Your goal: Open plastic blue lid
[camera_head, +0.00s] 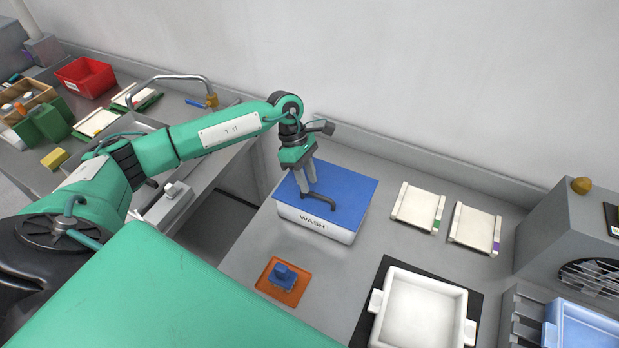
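The blue plastic lid (350,187) lies flat on a white box marked WASH (315,225), on the grey bench right of the sink. A dark bar handle (322,202) stands on top of the lid. My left gripper (307,186) reaches down over the lid from above, its fingertips at the left end of the handle. A gap shows between its two fingers, so it looks open; whether a finger touches the handle is unclear. The lid sits level on the box. My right gripper is out of view.
An orange plate with a blue block (283,279) lies in front of the box. Two small white trays (418,207) lie to the right, and a white basin (423,312) stands at front right. A wall rises behind; a grey machine (570,235) stands at far right.

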